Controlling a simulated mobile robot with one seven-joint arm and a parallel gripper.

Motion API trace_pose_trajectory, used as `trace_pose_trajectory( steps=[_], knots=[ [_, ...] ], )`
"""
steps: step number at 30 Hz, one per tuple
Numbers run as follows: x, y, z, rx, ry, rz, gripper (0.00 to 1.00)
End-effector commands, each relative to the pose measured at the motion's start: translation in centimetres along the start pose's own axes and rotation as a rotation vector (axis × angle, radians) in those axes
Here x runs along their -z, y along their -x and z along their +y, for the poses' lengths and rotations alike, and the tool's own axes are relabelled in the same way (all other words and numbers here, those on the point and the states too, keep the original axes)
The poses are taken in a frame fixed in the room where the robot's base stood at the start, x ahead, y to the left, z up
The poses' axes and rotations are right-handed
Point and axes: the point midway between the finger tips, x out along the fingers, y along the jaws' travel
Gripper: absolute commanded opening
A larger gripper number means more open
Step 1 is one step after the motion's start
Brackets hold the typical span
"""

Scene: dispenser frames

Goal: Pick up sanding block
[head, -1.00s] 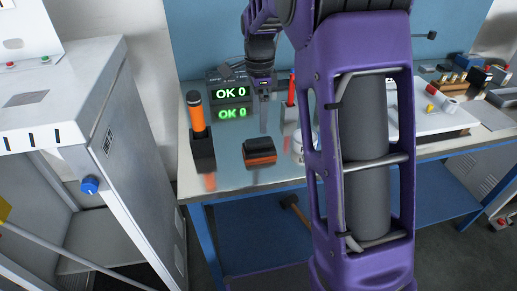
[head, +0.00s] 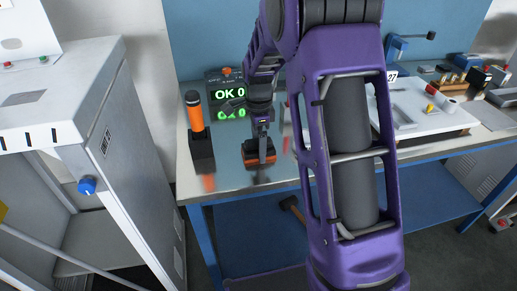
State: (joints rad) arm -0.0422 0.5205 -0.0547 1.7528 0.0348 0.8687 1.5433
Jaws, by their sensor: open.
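The sanding block (head: 251,162) is a small block with a dark top and an orange lower part. It lies on the shiny metal top of the workbench (head: 225,178), near its front edge. My gripper (head: 262,152) points down right at the block and covers part of it. The fingers are open, one in front of the block's middle as seen from here. I cannot tell whether they touch it.
An orange-handled tool in a black holder (head: 200,140) stands left of the block. A white tray (head: 430,115) lies to the right. A grey cabinet (head: 70,120) stands left of the bench.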

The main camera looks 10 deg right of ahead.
Motion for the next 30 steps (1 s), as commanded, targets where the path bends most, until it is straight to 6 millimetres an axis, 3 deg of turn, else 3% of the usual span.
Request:
trace_pose_trajectory(
  steps=[2, 17, 25, 30],
  knots=[
    [0.0, 0.0, 0.0, 0.000, 0.000, 0.000, 0.98],
    [0.0, 0.1, 0.0, 0.000, 0.000, 0.000, 0.08],
    [0.0, 0.4, -0.1, 0.002, 0.000, 0.000, 0.08],
    [0.0, 2.9, -0.1, 0.005, 0.001, -0.001, 0.08]
  ],
)
